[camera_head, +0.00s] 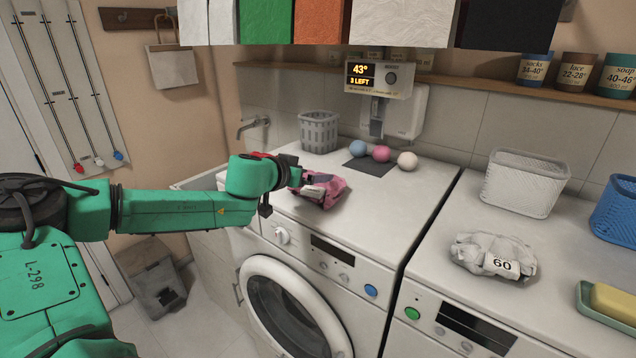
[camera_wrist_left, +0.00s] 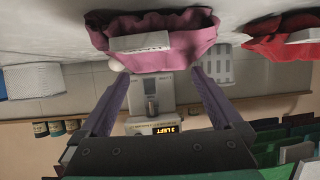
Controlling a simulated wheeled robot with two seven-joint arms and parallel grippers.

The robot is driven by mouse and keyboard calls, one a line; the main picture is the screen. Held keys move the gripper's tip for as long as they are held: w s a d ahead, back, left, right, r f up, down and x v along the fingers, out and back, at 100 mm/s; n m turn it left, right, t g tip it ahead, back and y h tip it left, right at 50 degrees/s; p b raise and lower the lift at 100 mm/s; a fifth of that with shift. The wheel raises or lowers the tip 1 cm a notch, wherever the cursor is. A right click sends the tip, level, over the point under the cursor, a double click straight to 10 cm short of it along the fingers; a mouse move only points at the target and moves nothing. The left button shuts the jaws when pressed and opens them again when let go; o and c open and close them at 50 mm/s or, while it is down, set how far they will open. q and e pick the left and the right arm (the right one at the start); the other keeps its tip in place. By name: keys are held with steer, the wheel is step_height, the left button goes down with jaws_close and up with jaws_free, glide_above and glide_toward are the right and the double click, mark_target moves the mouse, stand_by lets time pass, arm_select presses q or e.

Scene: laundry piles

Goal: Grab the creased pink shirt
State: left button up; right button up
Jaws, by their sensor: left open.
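The creased pink shirt (camera_head: 328,192) lies bunched on top of the left washing machine, near its front edge. My left gripper (camera_head: 303,178) is at its left side and hides part of it. In the left wrist view, which is upside down, the pink shirt (camera_wrist_left: 175,54) with a white label lies just beyond the open fingertips of my left gripper (camera_wrist_left: 160,75). Nothing is held between the fingers. I cannot tell whether the fingertips touch the cloth. My right gripper is not in view.
A red cloth (camera_wrist_left: 270,45) with a white label lies beside the shirt. Behind are three balls (camera_head: 381,153) and a grey basket (camera_head: 319,131). A pale bundle tagged 60 (camera_head: 480,252) and a white basket (camera_head: 524,181) sit on the right machine. Cloths hang overhead.

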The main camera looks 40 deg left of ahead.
mark_target(317, 172)
arm_select(q)
steer(key=shift+w+a+f+p, duration=0.15)
steer(key=shift+w+f+p, duration=0.05)
steer(key=shift+w+f, duration=0.2)
steer(key=shift+w+a+f+p, duration=0.15)
steer(key=shift+w+f, duration=0.15)
steer(key=shift+w, duration=0.15)
steer(key=shift+w+f, duration=0.2)
steer(key=shift+w, duration=0.65)
steer(key=shift+s+r, duration=0.1)
steer(key=shift+c, duration=0.3)
steer(key=c, duration=1.4)
steer(key=shift+o, duration=0.2)
steer(key=shift+r, duration=0.15)
